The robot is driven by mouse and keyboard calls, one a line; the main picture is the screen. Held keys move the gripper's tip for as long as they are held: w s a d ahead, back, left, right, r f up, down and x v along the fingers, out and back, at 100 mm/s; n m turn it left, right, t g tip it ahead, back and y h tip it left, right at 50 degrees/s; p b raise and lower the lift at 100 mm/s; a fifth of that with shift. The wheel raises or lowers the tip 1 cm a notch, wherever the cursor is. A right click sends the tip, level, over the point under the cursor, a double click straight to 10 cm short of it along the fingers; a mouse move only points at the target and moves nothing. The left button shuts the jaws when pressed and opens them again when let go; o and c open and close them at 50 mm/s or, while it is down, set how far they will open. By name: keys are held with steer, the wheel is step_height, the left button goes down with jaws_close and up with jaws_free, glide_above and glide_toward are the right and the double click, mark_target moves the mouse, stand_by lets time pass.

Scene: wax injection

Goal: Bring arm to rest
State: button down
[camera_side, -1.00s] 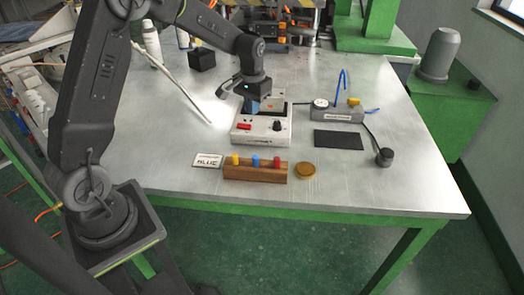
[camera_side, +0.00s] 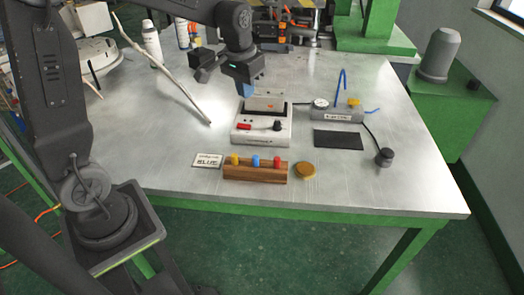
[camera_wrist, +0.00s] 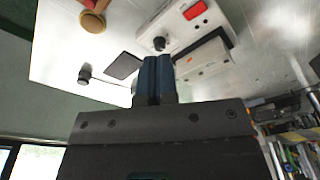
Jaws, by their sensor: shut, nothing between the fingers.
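My gripper (camera_side: 248,91) is shut and empty in the side view, with its blue fingertips just above the back left part of the white control box. In the wrist view its blue fingers (camera_wrist: 155,75) are together, with nothing between them. The white control box (camera_side: 249,134) has a red switch, a black knob and a pale block (camera_side: 266,103) at its back. The wrist view shows the box (camera_wrist: 185,25) beyond the fingertips.
A wooden rack (camera_side: 256,177) with yellow, blue and red pegs stands in front, beside a label card (camera_side: 207,160) and a gold disc (camera_side: 306,170). A black mat (camera_side: 338,140) and a grey fixture (camera_side: 343,116) lie to the right. Bottles stand at the back left.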

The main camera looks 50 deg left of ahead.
steer(key=s+d+r+m+t, duration=0.1)
steer(key=s+d, duration=0.3)
steer(key=s, duration=0.5)
steer(key=s+d+r+m+t, duration=0.1)
steer(key=s+d+r+t, duration=0.2)
steer(key=s, duration=0.7)
steer(key=shift+s+d+r, duration=0.15)
steer(key=shift+d+r, duration=0.4)
steer(key=shift+d, duration=0.05)
steer(key=c, duration=1.8)
jaws_free()
